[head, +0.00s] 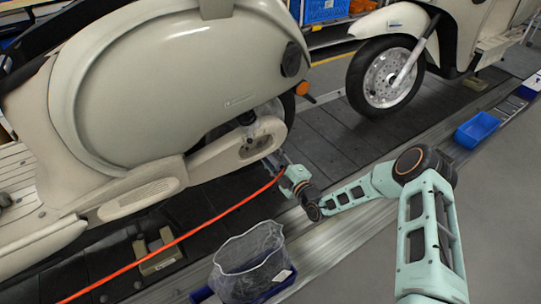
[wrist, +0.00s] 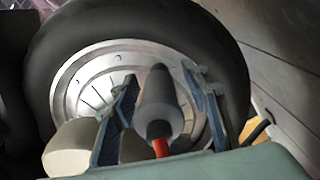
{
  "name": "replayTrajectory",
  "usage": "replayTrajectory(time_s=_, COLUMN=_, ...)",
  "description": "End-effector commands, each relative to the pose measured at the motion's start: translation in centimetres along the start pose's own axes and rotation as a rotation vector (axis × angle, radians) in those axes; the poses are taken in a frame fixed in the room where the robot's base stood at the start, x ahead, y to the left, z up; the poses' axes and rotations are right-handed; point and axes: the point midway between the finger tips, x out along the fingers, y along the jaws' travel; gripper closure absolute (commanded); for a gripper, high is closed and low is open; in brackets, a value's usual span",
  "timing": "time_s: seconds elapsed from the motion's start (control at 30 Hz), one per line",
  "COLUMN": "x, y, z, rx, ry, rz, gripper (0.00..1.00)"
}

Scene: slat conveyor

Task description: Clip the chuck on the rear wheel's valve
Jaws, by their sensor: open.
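The rear wheel (wrist: 85,75) fills the wrist view, with a pale slotted rim inside a black tyre (wrist: 205,32). In the head view the scooter's cream body hides most of it. The chuck (wrist: 158,100) is a grey tapered cylinder with a dark tip, in front of the rim. A red hose (wrist: 161,147) leaves its lower end; in the head view the hose (head: 205,217) runs to the lower left. My gripper (head: 273,162) is beside the rear wheel area, its fingers open on either side of the chuck. The valve is not distinguishable, and I cannot tell whether the chuck sits on it.
The cream scooter (head: 170,85) stands over the slat conveyor (head: 325,140). Another scooter's front wheel (head: 385,78) is at upper right. A mesh bin (head: 250,262) stands below my gripper, and a blue tray (head: 477,130) lies at right. Grey floor at lower right is free.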

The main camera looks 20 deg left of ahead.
Motion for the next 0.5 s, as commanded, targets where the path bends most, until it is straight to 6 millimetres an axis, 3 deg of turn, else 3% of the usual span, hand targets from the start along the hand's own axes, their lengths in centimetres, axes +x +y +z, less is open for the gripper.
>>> replayTrajectory(time_s=0.17, x=-1.8, y=0.0, z=0.2, rx=0.002, ry=-0.003, rz=-0.001, gripper=0.58)
replayTrajectory(time_s=0.5, x=-8.8, y=0.1, z=0.1, rx=0.002, ry=-0.002, rz=0.001, gripper=0.58)
